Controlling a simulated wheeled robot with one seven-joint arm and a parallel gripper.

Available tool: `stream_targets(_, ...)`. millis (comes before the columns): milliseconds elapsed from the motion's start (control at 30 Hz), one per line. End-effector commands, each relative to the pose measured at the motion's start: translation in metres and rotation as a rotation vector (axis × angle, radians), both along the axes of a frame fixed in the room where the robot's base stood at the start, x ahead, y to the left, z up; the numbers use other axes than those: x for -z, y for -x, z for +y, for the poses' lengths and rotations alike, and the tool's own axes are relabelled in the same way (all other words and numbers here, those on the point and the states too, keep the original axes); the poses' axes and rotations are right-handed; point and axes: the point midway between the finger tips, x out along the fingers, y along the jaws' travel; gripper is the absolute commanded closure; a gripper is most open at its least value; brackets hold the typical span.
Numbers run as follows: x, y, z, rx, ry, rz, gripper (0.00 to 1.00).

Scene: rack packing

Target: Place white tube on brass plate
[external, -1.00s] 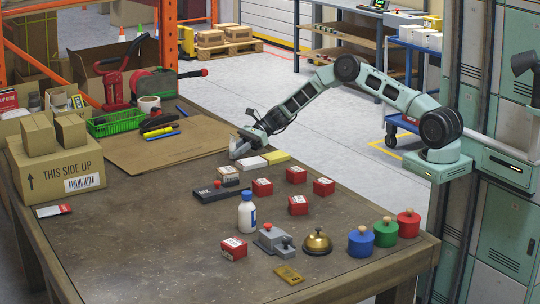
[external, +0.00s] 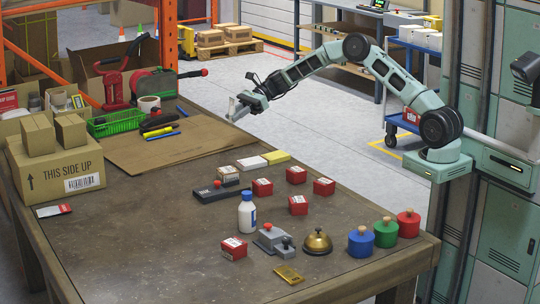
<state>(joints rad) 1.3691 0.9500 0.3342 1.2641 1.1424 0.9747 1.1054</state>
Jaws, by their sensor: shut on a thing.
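My gripper (external: 237,105) is raised above the far edge of the table, to the right of the cardboard sheet. It is shut on a small pale upright thing that looks like the white tube (external: 232,107); its fingers hide part of it. The brass plate (external: 288,274) lies flat near the front edge of the table, far from my gripper, with nothing on it.
Between them stand a black switch box (external: 215,193), red boxes (external: 262,187), a white bottle with a blue cap (external: 247,215), a grey device (external: 271,238) and a brass bell (external: 317,241). Blue, green and red knobbed cylinders (external: 385,233) stand right. The front-left tabletop is clear.

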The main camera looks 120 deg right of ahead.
Motion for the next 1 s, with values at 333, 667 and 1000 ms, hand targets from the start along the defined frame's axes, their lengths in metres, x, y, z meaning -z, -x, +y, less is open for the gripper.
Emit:
stream_targets(333, -0.082, 0.0, 0.0, -0.001, 0.003, 0.0, 0.98)
stream_targets(667, -0.082, -0.063, 0.032, 0.014, -0.001, 0.0, 0.98)
stream_targets(1000, -0.082, -0.182, 0.122, 0.061, 0.001, 0.0, 0.98)
